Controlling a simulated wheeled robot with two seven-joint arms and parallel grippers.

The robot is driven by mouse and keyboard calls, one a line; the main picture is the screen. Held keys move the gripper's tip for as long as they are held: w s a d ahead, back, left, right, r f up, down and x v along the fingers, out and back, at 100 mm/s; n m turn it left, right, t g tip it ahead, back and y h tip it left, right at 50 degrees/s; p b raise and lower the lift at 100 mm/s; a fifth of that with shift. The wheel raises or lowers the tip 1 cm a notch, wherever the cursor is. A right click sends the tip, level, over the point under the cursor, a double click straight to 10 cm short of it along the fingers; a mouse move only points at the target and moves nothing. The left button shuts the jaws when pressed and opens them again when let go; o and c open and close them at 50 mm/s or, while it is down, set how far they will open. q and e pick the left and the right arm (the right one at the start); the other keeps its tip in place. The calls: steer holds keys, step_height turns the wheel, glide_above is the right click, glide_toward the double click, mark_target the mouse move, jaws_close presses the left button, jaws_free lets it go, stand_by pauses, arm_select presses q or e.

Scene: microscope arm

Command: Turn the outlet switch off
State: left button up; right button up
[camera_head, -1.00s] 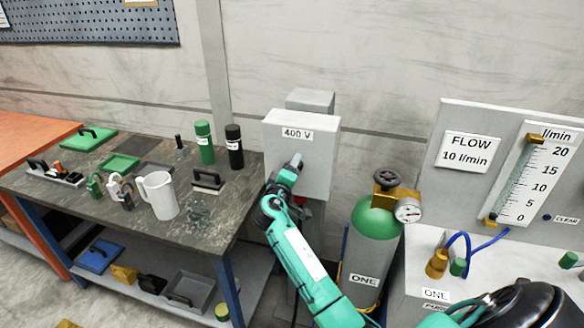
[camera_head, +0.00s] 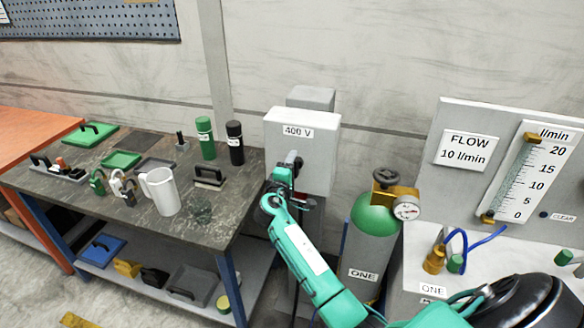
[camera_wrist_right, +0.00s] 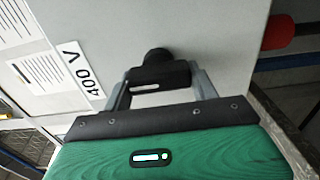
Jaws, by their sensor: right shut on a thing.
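The switch box (camera_head: 315,135) is light grey, labelled "400 V", and stands against the wall in the head view. Its front panel (camera_wrist_right: 215,30) fills the upper part of the right wrist view. The outlet switch has a black handle (camera_wrist_right: 160,76) standing out from that panel. My right gripper (camera_head: 292,165) is at the front of the box, below the label. In the wrist view its two grey fingers (camera_wrist_right: 160,82) are shut on the handle, one at each end. The head view mostly hides the handle behind the gripper. My left gripper is not in view.
A red part (camera_wrist_right: 279,32) sticks out near the box's lower edge. A workbench (camera_head: 110,205) with a white jug (camera_head: 160,192) and bottles is on the left.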

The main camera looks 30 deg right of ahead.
steer(key=shift+f, duration=0.1)
steer(key=o, duration=1)
steer(key=b+v, duration=0.4)
steer(key=v, duration=1)
